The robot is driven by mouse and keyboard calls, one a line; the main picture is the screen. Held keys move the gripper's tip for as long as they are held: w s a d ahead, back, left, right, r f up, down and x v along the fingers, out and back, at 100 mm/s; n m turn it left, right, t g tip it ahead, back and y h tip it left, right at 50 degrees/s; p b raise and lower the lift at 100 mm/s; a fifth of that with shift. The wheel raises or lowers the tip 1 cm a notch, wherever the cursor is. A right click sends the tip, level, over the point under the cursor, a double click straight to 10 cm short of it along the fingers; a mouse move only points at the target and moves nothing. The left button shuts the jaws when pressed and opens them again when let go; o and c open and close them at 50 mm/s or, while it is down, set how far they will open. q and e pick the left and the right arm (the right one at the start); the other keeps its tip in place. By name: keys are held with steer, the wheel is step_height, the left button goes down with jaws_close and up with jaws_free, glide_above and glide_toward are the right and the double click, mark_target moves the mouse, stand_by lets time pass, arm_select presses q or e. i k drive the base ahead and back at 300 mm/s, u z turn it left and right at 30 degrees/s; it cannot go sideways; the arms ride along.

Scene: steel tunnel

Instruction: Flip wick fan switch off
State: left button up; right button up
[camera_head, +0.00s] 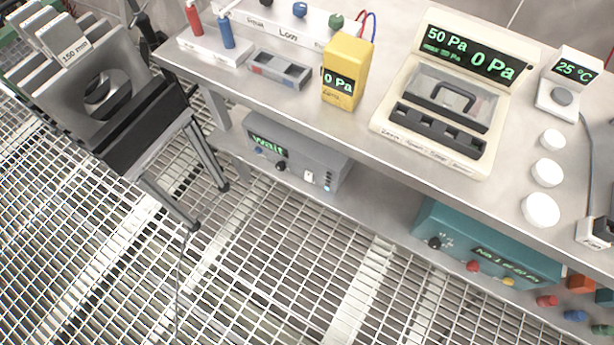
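No label that I can read names the wick fan. A grey box (292,160) with a green "wait" display sits on the lower shelf, with dark knobs and small white switch-like parts at its right end. A teal box (490,248) with a green display, a black knob and red and yellow buttons sits further right on that shelf. At the left, a grey angular device (100,85) labelled "150 mm" has a round dark opening and stands on thin legs. I cannot tell which part is the fan switch or its position. Neither of my grippers is in view.
The steel bench top (300,112) holds a yellow meter (347,75) reading 0 Pa, a beige instrument (445,95), a 25 °C thermometer unit (568,85) and white round discs (546,172). The grated floor (270,270) in front is open.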

mark_target(308, 175)
steer(key=k, duration=0.5)
steer(key=u, duration=1.25)
steer(key=i, duration=0.9)
steer(key=z, duration=1.65)
